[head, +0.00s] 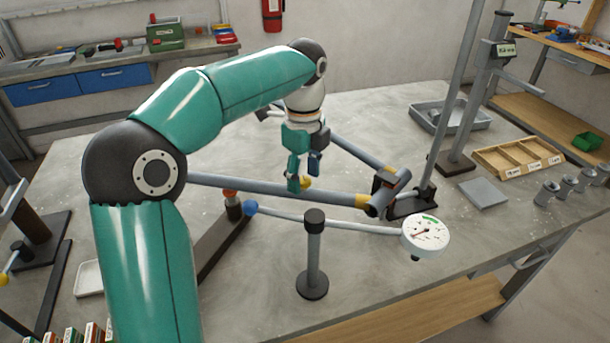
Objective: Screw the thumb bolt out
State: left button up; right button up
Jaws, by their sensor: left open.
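My left gripper (303,174) points down over the frame of grey tubes (260,188) on the bench. It is open, with its two green and blue fingers apart. A small yellow knob (306,184), which looks like the thumb bolt, shows right by the nearer fingertip, just above the front tube. I cannot tell whether it lies between the fingers or whether they touch it. Its shank is hidden. The frame's right corner has a dark joint block (388,181). My right gripper does not show.
A tall stand (448,100) rises at the right corner. A grey plate (483,193) and a wooden tray (518,156) lie farther right.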

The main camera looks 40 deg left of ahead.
pick_arm(q)
jog(key=shift+c, duration=0.2)
grip_shut()
jog(key=shift+d, duration=0.2)
jog(key=shift+a, duration=0.15)
jog(key=shift+n, duration=0.3)
